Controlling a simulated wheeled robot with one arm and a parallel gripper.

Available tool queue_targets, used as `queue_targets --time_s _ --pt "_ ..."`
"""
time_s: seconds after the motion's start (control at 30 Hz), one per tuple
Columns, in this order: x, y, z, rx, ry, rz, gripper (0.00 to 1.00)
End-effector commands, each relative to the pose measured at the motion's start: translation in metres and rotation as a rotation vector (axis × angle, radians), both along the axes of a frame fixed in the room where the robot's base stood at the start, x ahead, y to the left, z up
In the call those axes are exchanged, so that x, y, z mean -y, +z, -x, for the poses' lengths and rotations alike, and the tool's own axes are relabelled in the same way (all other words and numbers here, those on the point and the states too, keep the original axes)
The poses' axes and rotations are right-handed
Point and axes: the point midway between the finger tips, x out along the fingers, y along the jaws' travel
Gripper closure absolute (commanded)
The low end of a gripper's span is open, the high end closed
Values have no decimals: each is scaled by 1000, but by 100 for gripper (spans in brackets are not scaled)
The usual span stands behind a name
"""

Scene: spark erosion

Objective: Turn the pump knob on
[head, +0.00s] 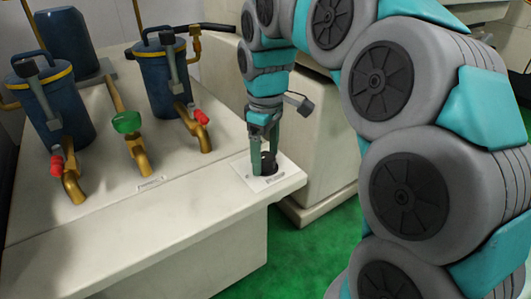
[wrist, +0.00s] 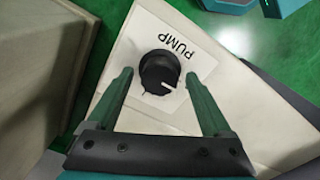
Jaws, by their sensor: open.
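The pump knob (wrist: 160,72) is a round black knob with a white pointer line, on a white plate marked PUMP (wrist: 188,55). In the wrist view the pointer line points to the right and slightly down. In the head view the knob (head: 268,162) sits at the right front corner of the pale bench, partly hidden by my fingers. My gripper (wrist: 160,85) is open, with one green finger on each side of the knob and visible gaps between. The gripper (head: 263,165) points down over the plate in the head view.
A pale cabinet (head: 315,140) stands close behind and right of the knob. Green floor (head: 310,240) shows in front.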

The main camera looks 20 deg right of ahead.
Motion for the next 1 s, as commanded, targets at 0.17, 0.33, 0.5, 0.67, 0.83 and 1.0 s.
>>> queue_targets --time_s 0.17,0.33,0.5,0.67,0.83,1.0 --pt "0 -1 0 1 0 -1 16" --pt "0 -1 0 1 0 -1 24" --pt "0 -1 0 1 0 -1 43" --pt "0 -1 0 1 0 -1 61" --pt "0 -1 0 1 0 -1 80" --pt "0 -1 0 0 0 -1 99"
